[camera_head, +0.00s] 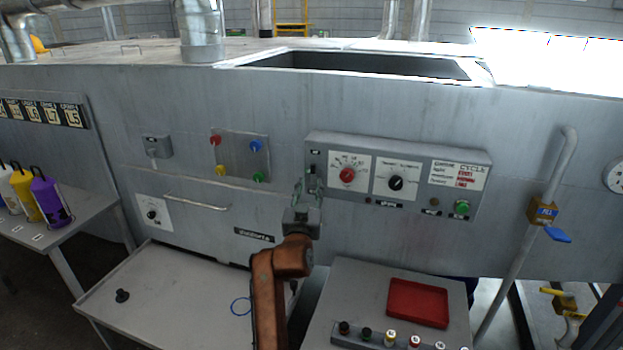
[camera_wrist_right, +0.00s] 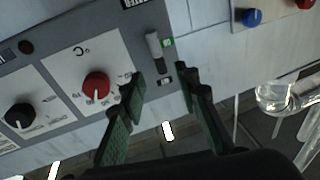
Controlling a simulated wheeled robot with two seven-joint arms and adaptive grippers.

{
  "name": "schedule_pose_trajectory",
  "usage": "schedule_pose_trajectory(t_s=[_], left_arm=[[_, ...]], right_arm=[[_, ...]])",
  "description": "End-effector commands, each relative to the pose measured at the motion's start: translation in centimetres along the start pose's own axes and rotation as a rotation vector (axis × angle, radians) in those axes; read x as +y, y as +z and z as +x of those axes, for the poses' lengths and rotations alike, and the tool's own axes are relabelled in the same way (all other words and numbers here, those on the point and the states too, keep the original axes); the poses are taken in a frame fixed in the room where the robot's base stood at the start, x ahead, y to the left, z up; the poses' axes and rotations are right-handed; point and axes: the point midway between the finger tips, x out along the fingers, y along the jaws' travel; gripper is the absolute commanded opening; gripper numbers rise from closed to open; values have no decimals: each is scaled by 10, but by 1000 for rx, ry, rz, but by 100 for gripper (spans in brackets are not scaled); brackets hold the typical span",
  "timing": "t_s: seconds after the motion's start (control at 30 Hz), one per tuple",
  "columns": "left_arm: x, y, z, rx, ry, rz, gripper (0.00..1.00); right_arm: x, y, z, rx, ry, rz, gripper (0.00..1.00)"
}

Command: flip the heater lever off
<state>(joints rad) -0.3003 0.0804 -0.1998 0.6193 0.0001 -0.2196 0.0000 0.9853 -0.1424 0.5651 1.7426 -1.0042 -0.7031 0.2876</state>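A small grey lever (camera_wrist_right: 153,45) sits at the end of the grey control panel (camera_head: 480,160) in the right wrist view, with a green mark beside it. It looks like the heater lever, but I cannot read its label. In the head view my right gripper (camera_head: 310,178) is in front of the panel's left end and hides most of that spot. In the wrist view the right gripper (camera_wrist_right: 158,80) has its two fingers apart and nothing between the tips; the lever lies just beyond them. My left gripper is not in view.
A red dial (camera_head: 347,175) and a black dial (camera_head: 396,183) sit right of the gripper. A plate with colored buttons (camera_head: 240,155) is to its left. Below are a grey table (camera_head: 170,300) and a bench with a red tray (camera_head: 418,303).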

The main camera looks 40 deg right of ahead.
Motion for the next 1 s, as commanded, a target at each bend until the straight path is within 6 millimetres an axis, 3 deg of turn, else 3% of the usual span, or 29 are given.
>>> schedule_pose_trajectory(t_s=[0.1, 0.33, 1.0], left_arm=[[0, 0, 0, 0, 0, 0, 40], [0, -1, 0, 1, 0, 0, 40], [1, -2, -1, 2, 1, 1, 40]], right_arm=[[-1, 2, -26, -2, -2, 1, 29], [0, 1, -55, -1, -1, 1, 29], [0, -1, -61, 0, 0, 1, 29]])
